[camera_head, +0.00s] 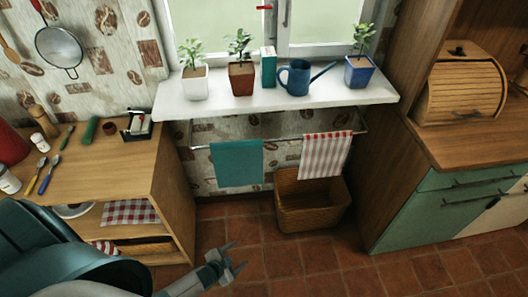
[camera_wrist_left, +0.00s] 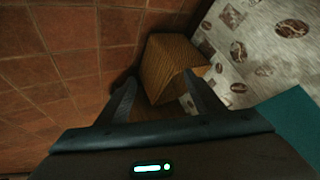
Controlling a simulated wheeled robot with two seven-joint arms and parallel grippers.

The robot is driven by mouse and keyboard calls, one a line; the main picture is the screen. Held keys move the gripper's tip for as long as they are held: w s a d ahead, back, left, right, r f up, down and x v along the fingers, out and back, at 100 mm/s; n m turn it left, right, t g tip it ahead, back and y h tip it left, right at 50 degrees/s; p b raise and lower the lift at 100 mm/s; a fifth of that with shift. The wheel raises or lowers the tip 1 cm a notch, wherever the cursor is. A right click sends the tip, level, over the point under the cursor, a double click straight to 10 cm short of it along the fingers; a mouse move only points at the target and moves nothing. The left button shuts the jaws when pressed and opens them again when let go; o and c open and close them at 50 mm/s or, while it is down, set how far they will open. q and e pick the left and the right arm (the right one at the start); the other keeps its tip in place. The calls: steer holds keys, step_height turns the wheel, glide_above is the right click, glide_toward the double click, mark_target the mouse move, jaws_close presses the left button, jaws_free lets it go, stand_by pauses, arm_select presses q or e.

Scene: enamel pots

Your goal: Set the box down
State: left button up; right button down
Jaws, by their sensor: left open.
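The teal box (camera_head: 268,67) stands upright on the white windowsill (camera_head: 330,97), between a plant in a brown-red pot (camera_head: 242,79) and a blue watering can (camera_head: 297,78). My left gripper (camera_head: 235,257) is open and empty, low over the tiled floor, well below and in front of the sill and apart from the box. In the left wrist view its two fingers (camera_wrist_left: 163,88) are spread, with the wicker basket (camera_wrist_left: 172,62) beyond them. The box is not seen in the wrist view. My right gripper is not in view.
Plants in a white pot (camera_head: 195,83) and a blue pot (camera_head: 359,72) also stand on the sill. Below hang a teal towel (camera_head: 237,164) and a striped towel (camera_head: 326,155). A wooden shelf unit (camera_head: 172,190) is at left, a green cabinet (camera_head: 420,215) at right.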

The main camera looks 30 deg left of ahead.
arm_select(q)
steer(key=s+d+f+n+g, duration=0.1)
steer(key=s+f, duration=0.3)
steer(key=s, duration=0.8)
steer(key=s+d+f+n+g, duration=0.2)
steer(key=s+f+g, duration=0.2)
steer(key=s, duration=0.8)
steer(key=s+d+f+n+g+y, duration=0.1)
steer(key=s+f, duration=0.4)
steer(key=s, duration=0.7)
steer(key=shift+d+f+n+g, duration=0.35)
steer(key=shift+d+g, duration=0.3)
steer(key=shift+g, duration=0.55)
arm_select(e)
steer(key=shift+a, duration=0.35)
arm_select(q)
steer(key=shift+c, duration=0.6)
